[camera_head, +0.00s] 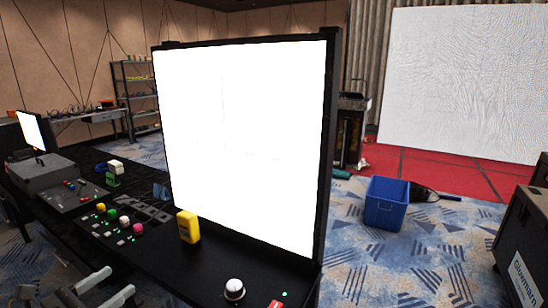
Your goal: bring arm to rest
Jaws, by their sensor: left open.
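My left gripper (119,281) shows at the bottom left. Its two grey fingers are spread apart with nothing visible between them. The fingers are at the front edge of the black table (215,263), near a panel of coloured buttons (120,222). The rest of the left arm is mostly cut off by the bottom of the picture. My right gripper and right arm are not in view.
A large white screen (245,140) stands on the table. A yellow device (188,227) and a white knob (234,289) are in front of it. A grey console (45,172) is at the left. A blue bin (386,204) sits on the carpet; black cases (524,245) stand right.

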